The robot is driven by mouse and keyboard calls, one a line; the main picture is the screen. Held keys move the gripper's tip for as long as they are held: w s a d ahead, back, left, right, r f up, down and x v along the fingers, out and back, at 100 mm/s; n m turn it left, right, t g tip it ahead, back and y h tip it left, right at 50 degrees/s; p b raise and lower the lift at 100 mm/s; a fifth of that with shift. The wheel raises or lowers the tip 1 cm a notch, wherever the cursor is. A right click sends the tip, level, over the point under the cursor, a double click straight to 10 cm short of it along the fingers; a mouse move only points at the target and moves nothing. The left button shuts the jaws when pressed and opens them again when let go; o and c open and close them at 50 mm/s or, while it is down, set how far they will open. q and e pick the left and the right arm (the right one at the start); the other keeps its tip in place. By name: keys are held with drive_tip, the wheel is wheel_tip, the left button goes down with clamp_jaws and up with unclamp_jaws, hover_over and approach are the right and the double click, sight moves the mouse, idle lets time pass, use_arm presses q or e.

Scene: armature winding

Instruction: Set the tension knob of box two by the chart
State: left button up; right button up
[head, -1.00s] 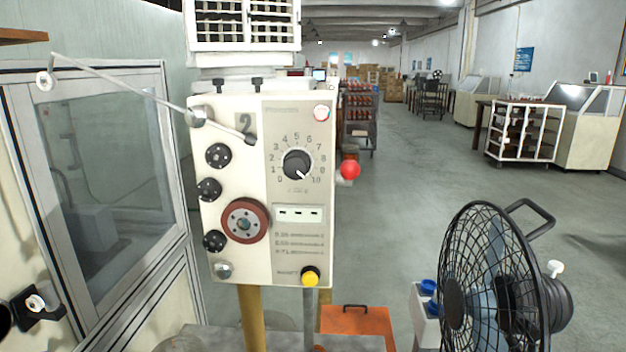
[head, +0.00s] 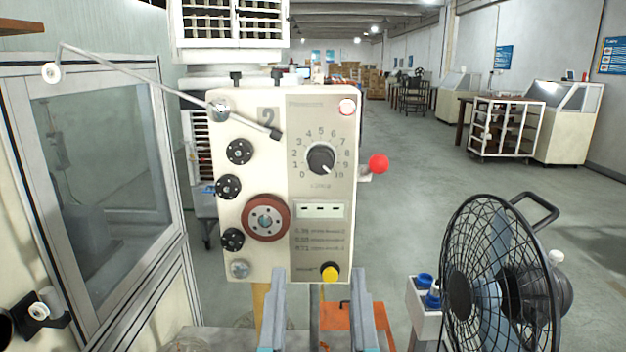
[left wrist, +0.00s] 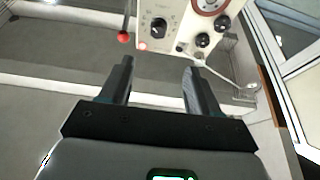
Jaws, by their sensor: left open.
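Box two (head: 275,210) is a cream tension box marked with a 2, upright at the centre of the head view. Its black tension knob (head: 320,158) sits in a 0 to 10 dial, its white mark pointing down-right near 10. Small chart lines (head: 322,240) are printed lower on the face, too blurred to read surely. My left gripper (head: 319,276) is open and empty, its two fingers rising in front of the box's lower edge, below the knob. In the left wrist view the knob (left wrist: 159,28) shows upside down beyond the open fingers. My right gripper is out of view.
A red ball lever (head: 378,163) sticks out right of the box. A wire arm (head: 140,76) reaches left from its top. A black fan (head: 500,270) stands at lower right. A glazed cabinet (head: 100,180) is close on the left.

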sight(321, 168)
use_arm(q)
drive_tip(key=p+x, duration=0.3)
drive_tip(key=x, duration=0.4)
drive_tip(key=p+x, duration=0.3)
drive_tip(key=x, duration=0.5)
drive_tip(key=shift+s+d+r, duration=0.1)
drive_tip(key=shift+d+r, duration=0.05)
drive_tip(key=shift+d, duration=0.05)
drive_tip(key=shift+w, duration=0.6)
drive_tip(key=shift+s, duration=0.15)
drive_tip(key=c, duration=1)
drive_tip(key=shift+c, duration=0.2)
